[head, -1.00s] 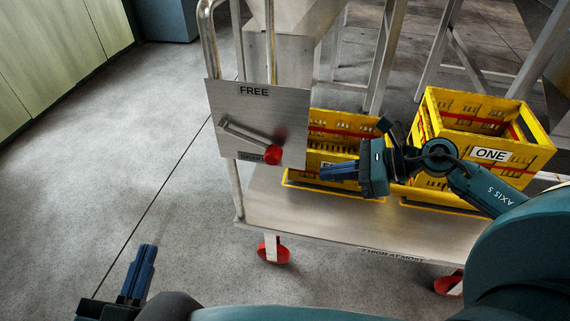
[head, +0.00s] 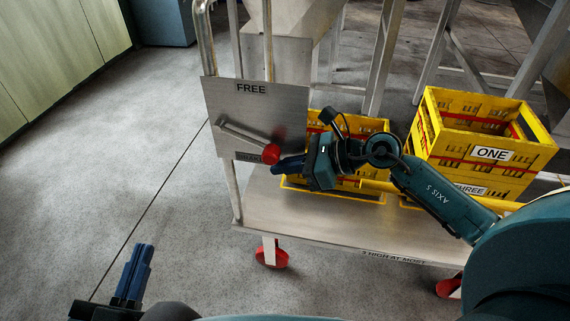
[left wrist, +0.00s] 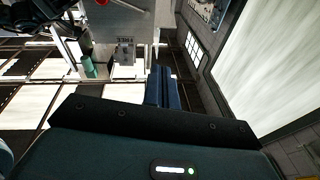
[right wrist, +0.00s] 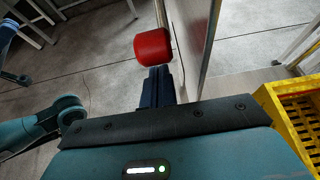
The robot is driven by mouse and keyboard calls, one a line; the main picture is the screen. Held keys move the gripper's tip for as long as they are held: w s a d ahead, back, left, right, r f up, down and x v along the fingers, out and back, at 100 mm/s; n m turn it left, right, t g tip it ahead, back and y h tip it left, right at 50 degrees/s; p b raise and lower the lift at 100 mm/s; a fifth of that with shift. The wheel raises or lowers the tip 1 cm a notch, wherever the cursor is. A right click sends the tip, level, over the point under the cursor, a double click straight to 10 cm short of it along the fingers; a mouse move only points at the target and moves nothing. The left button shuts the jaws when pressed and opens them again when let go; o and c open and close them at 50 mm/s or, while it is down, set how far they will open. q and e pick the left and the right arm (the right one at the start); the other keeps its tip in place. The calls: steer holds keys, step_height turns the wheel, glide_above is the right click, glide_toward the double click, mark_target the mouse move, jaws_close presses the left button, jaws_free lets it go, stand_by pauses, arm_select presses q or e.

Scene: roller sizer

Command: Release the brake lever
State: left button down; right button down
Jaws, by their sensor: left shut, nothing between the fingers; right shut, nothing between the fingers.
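The brake lever is a grey bar (head: 243,136) on a metal plate (head: 288,103), with a red knob (head: 271,153) at its lower right end. The plate reads FREE at the top; a lower label is partly hidden behind the knob. My right gripper (head: 277,168) is shut and empty, its tips just below and right of the knob. In the right wrist view the red knob (right wrist: 153,47) stands just beyond the fingertips (right wrist: 158,72); whether they touch I cannot tell. My left gripper (head: 140,250) is shut and empty, low at the left over open floor.
The plate is fixed to a metal cart (head: 330,222) with red casters (head: 271,257). Yellow crates (head: 428,140), labelled ONE and THREE, stand on the cart at right. Another yellow crate (head: 372,125) is behind my right gripper. The floor at left is clear.

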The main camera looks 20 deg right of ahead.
arm_select(q)
steer(key=shift+r, duration=0.15)
arm_select(e)
steer(key=shift+r, duration=0.3)
